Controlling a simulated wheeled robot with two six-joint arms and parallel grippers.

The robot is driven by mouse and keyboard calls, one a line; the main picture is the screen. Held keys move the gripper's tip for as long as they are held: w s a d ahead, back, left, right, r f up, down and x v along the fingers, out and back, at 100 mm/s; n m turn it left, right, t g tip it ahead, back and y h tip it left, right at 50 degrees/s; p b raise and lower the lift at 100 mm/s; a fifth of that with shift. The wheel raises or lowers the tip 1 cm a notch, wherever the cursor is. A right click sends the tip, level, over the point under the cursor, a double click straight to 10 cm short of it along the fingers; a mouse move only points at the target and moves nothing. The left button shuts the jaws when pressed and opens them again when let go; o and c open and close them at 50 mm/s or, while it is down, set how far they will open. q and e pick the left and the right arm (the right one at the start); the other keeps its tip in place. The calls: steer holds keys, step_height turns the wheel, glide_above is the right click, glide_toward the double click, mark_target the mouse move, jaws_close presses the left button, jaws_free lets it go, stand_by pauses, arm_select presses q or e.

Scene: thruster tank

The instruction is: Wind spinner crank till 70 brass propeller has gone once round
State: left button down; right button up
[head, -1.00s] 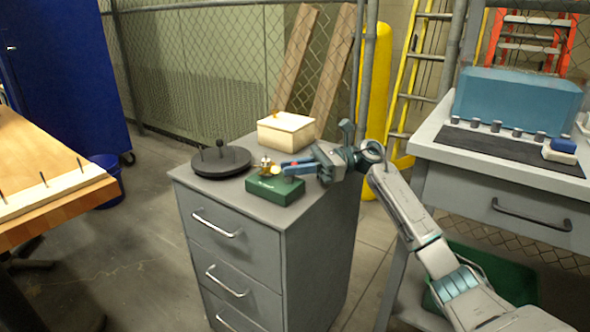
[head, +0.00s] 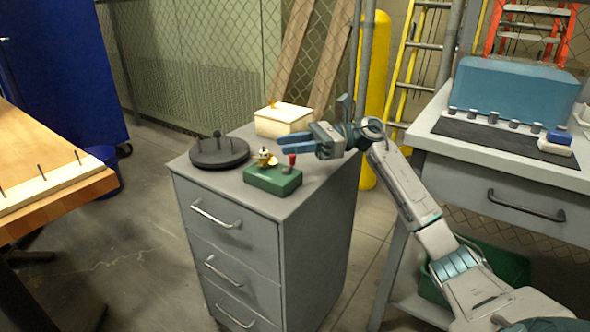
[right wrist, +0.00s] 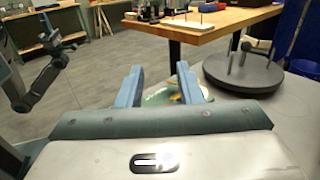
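The spinner has a green base (head: 272,180) on top of the grey cabinet. Its brass propeller (head: 265,157) is at the back left of the base. The crank's red knob (head: 292,158) stands up near the base's right end. My right gripper (head: 283,144) is open and empty, with its blue fingers just above and behind the knob, apart from it as far as I can tell. In the right wrist view the spinner shows only partly between and beyond the fingers.
A black round stand (head: 219,153) with upright pins is left of the spinner. A cream box (head: 284,120) is behind it. The grey cabinet top (head: 238,187) is clear in front. A workbench with a blue case (head: 515,90) stands at right.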

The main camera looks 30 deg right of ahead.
steer(key=s+a+r, duration=0.1)
steer(key=s+a, duration=0.6)
steer(key=s, duration=0.6)
steer(key=shift+s+a, duration=0.15)
steer(key=shift+a, duration=0.2)
steer(key=shift+f, duration=0.1)
